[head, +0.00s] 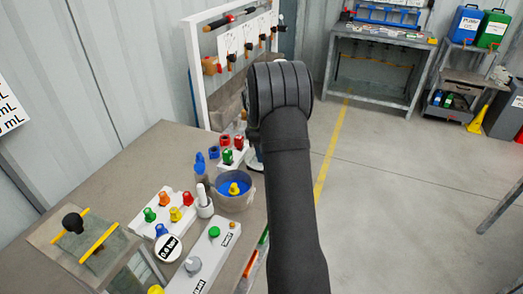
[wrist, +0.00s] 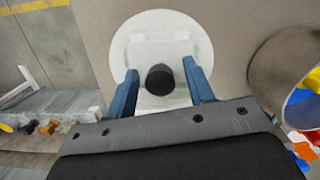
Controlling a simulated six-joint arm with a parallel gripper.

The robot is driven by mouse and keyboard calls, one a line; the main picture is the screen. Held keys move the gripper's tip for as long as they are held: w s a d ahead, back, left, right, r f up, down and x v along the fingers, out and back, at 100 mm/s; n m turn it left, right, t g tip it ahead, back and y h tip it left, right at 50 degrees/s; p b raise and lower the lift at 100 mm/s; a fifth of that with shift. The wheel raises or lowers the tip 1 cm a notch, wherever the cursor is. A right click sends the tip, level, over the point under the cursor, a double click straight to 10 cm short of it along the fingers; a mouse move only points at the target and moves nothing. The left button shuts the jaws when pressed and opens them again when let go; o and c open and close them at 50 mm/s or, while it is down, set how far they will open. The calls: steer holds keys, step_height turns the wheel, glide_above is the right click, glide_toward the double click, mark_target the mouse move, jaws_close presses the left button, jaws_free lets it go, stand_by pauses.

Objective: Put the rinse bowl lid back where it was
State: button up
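The rinse bowl lid (wrist: 125,50) is a pale round disc with a black knob (wrist: 160,79) in the wrist view. It appears to lie flat on the bench top, beside the bowl. My gripper (wrist: 161,75) is over it with two blue fingers, one on each side of the knob. Gaps show between the knob and both fingers, so it is open; the height of the fingertips is unclear. The grey rinse bowl (head: 234,203) stands uncovered, with blue inside and a yellow piece in it. It also shows at the right in the wrist view (wrist: 270,70). My arm hides the lid in the head view.
The bench (head: 150,150) holds a board with coloured knobs (head: 163,209), a white bottle (head: 205,203), a gauge (head: 168,248) and a long grey panel (head: 205,260) near the bowl. A white-framed tool rack (head: 195,65) stands behind. Colourful small parts (wrist: 300,145) lie beyond the bowl.

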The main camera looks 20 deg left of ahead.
steer(key=shift+r, duration=0.1)
step_height(320, 180, up, 13)
steer(key=a, duration=0.1)
steer(key=shift+s+a, duration=0.15)
steer(key=shift+a, duration=0.05)
stand_by(0.4)
steer(key=f, duration=0.4)
steer(key=d+f, duration=0.1)
steer(key=f, duration=0.8)
steer(key=shift+d+f, duration=0.15)
steer(key=shift+d, duration=0.1)
steer(key=shift+r, duration=0.4)
steer(key=shift+r, duration=0.1)
